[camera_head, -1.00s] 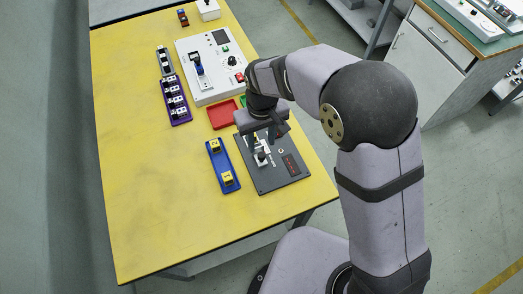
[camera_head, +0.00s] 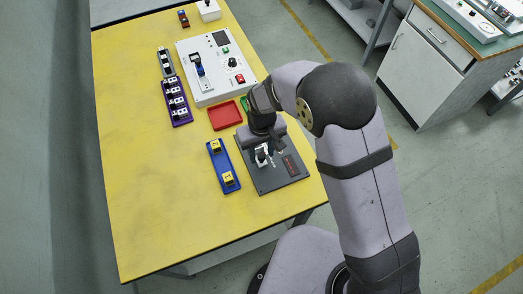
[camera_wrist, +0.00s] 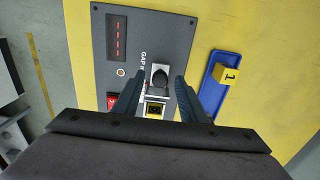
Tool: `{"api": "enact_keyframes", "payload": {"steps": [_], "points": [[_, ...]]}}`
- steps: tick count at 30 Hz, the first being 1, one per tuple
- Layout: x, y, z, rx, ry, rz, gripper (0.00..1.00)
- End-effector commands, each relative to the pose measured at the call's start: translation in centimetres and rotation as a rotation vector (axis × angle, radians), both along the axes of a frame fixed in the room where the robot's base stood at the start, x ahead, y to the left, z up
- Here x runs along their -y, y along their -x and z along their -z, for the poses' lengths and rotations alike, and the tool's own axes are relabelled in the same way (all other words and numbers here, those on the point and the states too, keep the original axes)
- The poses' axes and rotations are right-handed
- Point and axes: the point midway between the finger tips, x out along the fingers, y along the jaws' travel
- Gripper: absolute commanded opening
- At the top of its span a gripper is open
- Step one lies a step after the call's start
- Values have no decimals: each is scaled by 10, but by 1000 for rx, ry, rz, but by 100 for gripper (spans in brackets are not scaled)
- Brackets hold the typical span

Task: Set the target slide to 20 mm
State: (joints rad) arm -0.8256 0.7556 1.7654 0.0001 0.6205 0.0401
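The dark grey panel (camera_head: 272,183) lies near the table's front right edge. In the wrist view the panel (camera_wrist: 176,30) carries the label "GAP", a display (camera_wrist: 117,37) with red dashes, and a pale slide mechanism (camera_wrist: 158,95) with a dark knob (camera_wrist: 159,75). A small dark, yellow-edged piece (camera_wrist: 155,108) sits below the knob in that view. My gripper (camera_head: 264,150) is low over the panel. In the wrist view my gripper (camera_wrist: 158,84) is open, one finger on each side of the slide mechanism. I cannot tell whether either finger touches it.
A blue tray (camera_head: 221,168) with yellow blocks, one marked 1, lies just left of the panel. A red tray (camera_head: 224,115), a white control box (camera_head: 207,82) and a purple rack (camera_head: 180,118) stand farther back. The table's left side is clear.

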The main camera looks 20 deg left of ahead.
Motion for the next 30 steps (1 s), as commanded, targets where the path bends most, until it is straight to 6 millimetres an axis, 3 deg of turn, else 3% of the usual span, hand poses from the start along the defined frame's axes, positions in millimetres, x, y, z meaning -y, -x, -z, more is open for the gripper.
{"api": "enact_keyframes", "payload": {"steps": [9, 14, 15, 30], "points": [[0, 0, 3, 0, 0, 0, 39], [0, 0, 2, 0, 0, 0, 3], [0, 0, 2, 0, 0, 0, 0], [-15, -15, 2, 0, 0, 0, 0]]}}
